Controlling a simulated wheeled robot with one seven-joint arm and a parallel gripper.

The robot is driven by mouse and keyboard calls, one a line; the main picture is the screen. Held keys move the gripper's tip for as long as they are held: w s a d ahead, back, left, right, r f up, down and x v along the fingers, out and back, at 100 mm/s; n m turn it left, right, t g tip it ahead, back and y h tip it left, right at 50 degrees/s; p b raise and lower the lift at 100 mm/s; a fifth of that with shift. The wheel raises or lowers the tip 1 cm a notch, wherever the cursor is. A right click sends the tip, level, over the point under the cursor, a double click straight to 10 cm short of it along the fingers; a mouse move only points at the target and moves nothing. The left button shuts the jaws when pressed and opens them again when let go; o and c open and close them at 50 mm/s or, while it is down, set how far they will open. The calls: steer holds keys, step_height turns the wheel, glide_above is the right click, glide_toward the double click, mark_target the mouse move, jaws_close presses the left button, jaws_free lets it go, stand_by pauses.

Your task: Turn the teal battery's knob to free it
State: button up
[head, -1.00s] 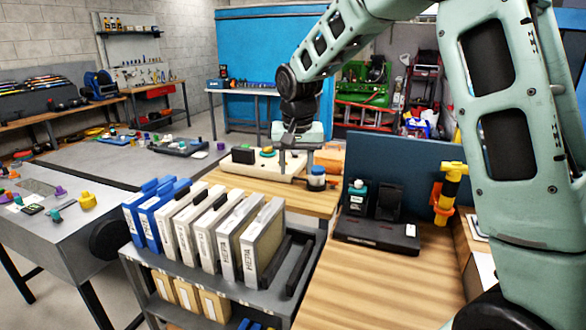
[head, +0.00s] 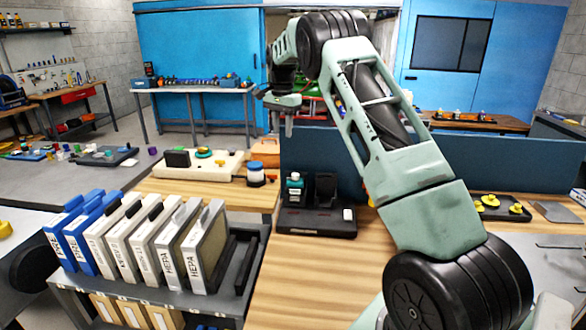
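A teal-topped battery (head: 294,188) stands upright in the left bay of a black charging dock (head: 316,223) on the wooden bench. A dark upright piece (head: 325,190) fills the dock's right bay. A cream board (head: 191,170) lies behind on the bench, with a black block and a teal-green knob-like piece (head: 204,153) on it; I cannot tell its exact form. My gripper (head: 289,133) points down in the air above and behind the dock, apart from the battery. It looks empty, but its finger gap is too small to judge.
A cart (head: 246,283) with several upright filters (head: 145,240) stands at the front left. A white jar with a blue lid (head: 256,174) is left of the dock. A dark blue partition (head: 345,150) runs behind it. Bare wood (head: 300,285) lies in front.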

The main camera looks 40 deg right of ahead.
steer(key=m, duration=0.2)
glide_above(295, 174)
step_height(295, 174, down, 17)
steer(key=p, duration=0.4)
steer(key=shift+w+d+f, duration=0.1)
steer(key=shift+d, duration=0.05)
steer(key=c, duration=0.7)
